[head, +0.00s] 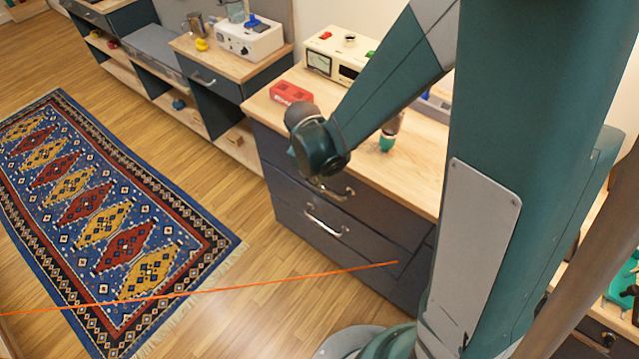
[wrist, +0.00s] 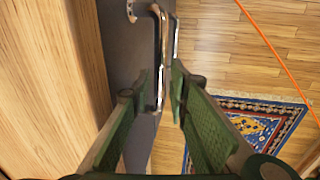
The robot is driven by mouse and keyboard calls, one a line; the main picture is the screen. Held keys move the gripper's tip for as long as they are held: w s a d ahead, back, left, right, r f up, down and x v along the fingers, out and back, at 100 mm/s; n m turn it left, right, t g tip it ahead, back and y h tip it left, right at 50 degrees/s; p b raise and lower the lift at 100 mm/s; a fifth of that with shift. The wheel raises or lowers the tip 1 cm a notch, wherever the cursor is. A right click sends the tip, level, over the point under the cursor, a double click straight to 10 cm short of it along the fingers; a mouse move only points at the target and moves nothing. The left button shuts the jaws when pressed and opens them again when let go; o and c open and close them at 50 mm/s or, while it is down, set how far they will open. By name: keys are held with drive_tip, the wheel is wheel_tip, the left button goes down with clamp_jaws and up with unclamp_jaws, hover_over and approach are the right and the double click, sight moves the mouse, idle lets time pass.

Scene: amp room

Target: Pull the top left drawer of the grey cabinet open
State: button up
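The grey cabinet (head: 285,175) has a pale wood top and dark drawer fronts with metal bar handles. In the head view, its upper handle (head: 335,192) is partly covered by my arm; a lower handle (head: 326,226) shows below. The drawers look shut. In the wrist view, a bar handle (wrist: 162,40) runs along the dark drawer front (wrist: 120,55), and its near end lies between my fingertips. My gripper (wrist: 162,88) is open, with a finger on each side of the bar. I cannot tell whether either finger touches it. My fingers are not clearly visible in the head view.
A red block (head: 290,93), a cream meter box (head: 335,58) and a green-based tool (head: 388,135) stand on the worktop. An orange cable (head: 220,289) crosses in front of the cabinet. A patterned rug (head: 110,215) lies at left, with bare floor between.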

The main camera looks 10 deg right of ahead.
drive_tip(key=shift+w+d+f, duration=0.1)
drive_tip(key=shift+f, duration=0.6)
drive_tip(key=shift+w+d+f, duration=0.1)
drive_tip(key=shift+f, duration=0.55)
drive_tip(key=shift+c, duration=0.5)
clamp_jaws()
